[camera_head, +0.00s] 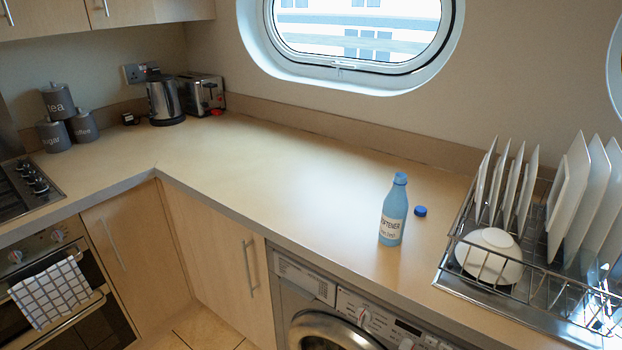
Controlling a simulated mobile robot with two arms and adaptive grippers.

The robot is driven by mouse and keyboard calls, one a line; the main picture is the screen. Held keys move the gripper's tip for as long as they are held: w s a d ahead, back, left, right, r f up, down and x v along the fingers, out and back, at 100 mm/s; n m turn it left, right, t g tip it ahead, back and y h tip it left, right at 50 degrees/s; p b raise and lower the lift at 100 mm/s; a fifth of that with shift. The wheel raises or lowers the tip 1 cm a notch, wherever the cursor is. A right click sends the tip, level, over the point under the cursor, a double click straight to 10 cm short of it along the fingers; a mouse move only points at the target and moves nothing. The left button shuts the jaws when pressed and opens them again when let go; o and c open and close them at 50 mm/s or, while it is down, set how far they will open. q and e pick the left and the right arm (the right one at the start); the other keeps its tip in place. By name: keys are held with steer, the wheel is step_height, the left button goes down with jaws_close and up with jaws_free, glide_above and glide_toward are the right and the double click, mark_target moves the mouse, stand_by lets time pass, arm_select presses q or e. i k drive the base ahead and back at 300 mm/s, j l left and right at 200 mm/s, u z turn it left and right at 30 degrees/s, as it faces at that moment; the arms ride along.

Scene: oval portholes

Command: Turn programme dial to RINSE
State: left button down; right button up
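The washing machine (325,303) stands under the counter at the bottom centre, with its round door partly cut off by the lower edge. Its control panel (385,322) carries a round white dial (364,317) and a dark display (408,327). A second pale knob (406,344) shows at the lower edge. The lettering around the dials is too small to read, so I cannot tell which setting either points at. Neither of my grippers is in view.
A blue softener bottle (393,212) stands open on the counter (270,185), its blue cap (420,211) beside it. A dish rack (452,262) with plates and a bowl stands at the right. The counter's middle is clear.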

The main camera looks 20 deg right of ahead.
mark_target(363, 316)
steer(key=z, duration=1.2)
